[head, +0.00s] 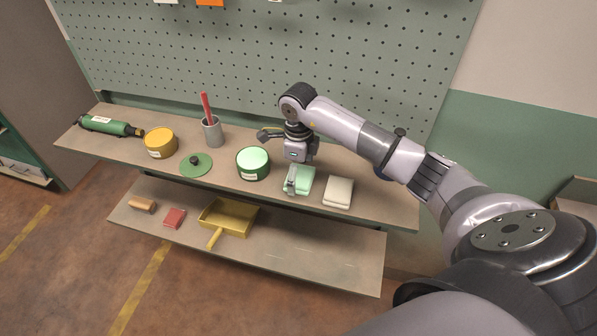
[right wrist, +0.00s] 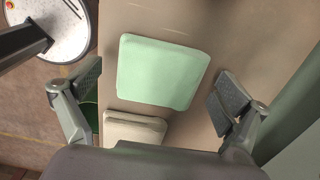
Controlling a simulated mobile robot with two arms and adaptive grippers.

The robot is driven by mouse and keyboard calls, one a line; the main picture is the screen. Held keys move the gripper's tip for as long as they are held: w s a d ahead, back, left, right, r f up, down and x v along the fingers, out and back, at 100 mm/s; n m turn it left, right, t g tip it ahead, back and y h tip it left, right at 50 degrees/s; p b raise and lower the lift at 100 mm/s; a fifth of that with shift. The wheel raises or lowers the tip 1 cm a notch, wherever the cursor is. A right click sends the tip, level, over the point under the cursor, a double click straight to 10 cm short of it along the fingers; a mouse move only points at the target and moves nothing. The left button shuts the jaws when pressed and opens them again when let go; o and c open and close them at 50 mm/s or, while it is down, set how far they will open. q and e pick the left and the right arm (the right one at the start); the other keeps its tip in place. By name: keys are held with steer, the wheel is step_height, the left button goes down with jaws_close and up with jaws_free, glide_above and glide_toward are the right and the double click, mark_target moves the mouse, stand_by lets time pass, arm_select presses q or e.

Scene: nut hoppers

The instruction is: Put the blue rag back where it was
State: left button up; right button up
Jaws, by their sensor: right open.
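I see no clearly blue rag. A folded mint-green cloth (head: 305,176) lies flat on the upper shelf, right of the green tin. A folded beige cloth (head: 339,192) lies to its right. My right gripper (head: 284,160) is open above the mint-green cloth, and one finger hides part of it. In the right wrist view, the mint-green cloth (right wrist: 162,70) lies between the spread fingers of my right gripper (right wrist: 157,84), with no finger closed on it. The beige cloth (right wrist: 135,128) is partly hidden there by the gripper body. My left gripper is not in view.
The upper shelf (head: 232,190) also holds a green tool (head: 108,125), a yellow tin (head: 160,143), a green lid (head: 196,168), a grey cup (head: 212,132) and a green tin (head: 253,164). Below are a yellow dustpan (head: 229,217), a red block (head: 174,218) and a brown roll (head: 143,205). A pegboard stands behind.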

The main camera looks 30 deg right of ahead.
mark_target(298, 174)
steer(key=shift+r, duration=0.3)
step_height(298, 174, up, 12)
steer(key=b, duration=0.3)
steer(key=shift+f+b, duration=0.15)
steer(key=shift+b, duration=0.15)
